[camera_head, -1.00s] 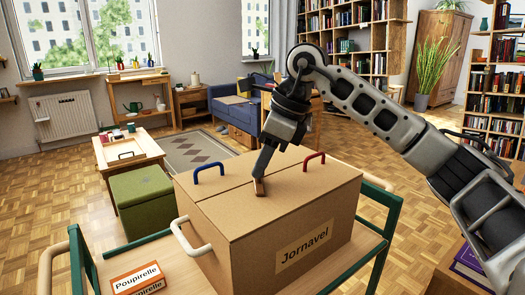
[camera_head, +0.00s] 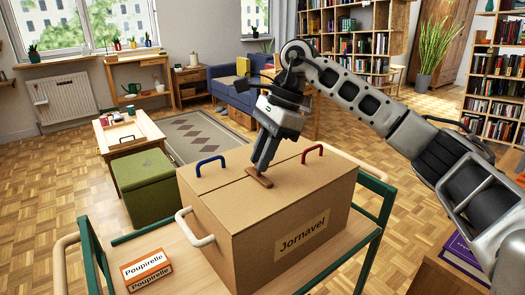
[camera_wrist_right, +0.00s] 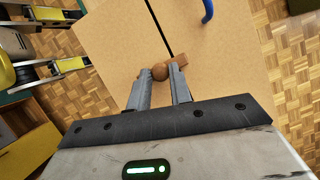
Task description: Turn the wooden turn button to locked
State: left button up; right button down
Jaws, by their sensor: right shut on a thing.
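The wooden turn button (camera_head: 259,178) is a small brown bar on top of the cardboard box (camera_head: 235,222). In the right wrist view the turn button (camera_wrist_right: 179,62) has a round knob and lies across the end of the dark lid seam. My right gripper (camera_head: 262,168) reaches down onto it from above. In the wrist view the right gripper's fingers (camera_wrist_right: 160,78) stand on either side of the knob, shut on it. The fingers hide part of the button in the head view. My left gripper is in neither view.
A blue handle (camera_head: 210,163) and a red handle (camera_head: 313,149) rise from the lid near the gripper. A white handle (camera_head: 193,228) is on the box's left side. The box stands on a green-framed trolley (camera_head: 368,232) beside a Poupirelle box (camera_head: 147,270).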

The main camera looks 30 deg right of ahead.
dwell(0.3)
jog(key=c, duration=1.3)
grip_release()
jog(key=shift+o, duration=0.2)
jog(key=p+v, duration=0.2)
jog(key=v, duration=1.4)
jog(key=shift+a, duration=0.1)
